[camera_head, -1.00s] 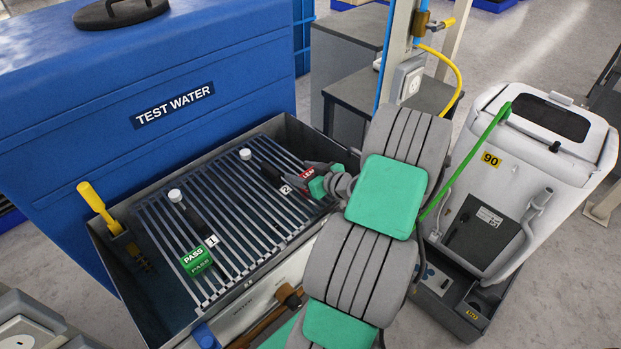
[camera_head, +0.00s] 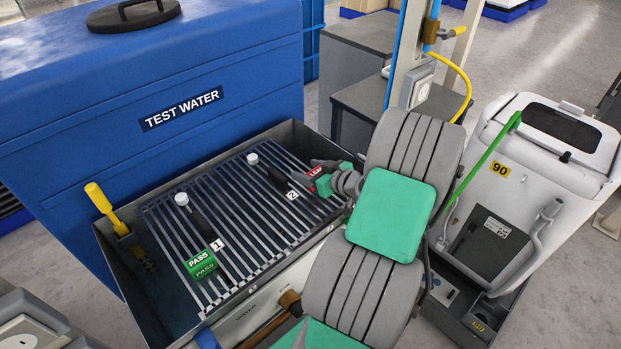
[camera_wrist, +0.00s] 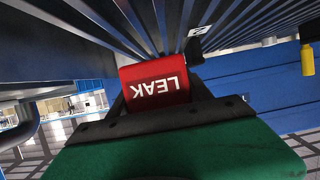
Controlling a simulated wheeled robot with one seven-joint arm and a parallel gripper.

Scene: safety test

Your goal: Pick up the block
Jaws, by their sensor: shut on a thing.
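A red block marked LEAK (camera_head: 316,172) is at the right end of the slatted grate (camera_head: 155,225), near the tag 2. It also shows in the wrist view (camera_wrist: 155,86), where its label appears upside down. My gripper (camera_head: 321,166) is shut on this red block, with its dark fingers around it. A green block marked PASS (camera_head: 201,265) lies on the grate at the front left, near the tag 1, apart from my gripper. How much gap lies under the red block is hard to tell.
A blue TEST WATER tank (camera_head: 150,75) stands behind the grate. Two dark rods with white knobs (camera_head: 252,159) lie along the slats. A yellow-handled valve (camera_head: 100,200) stands at the left. A white machine marked 90 (camera_head: 540,150) stands close to the right of my arm.

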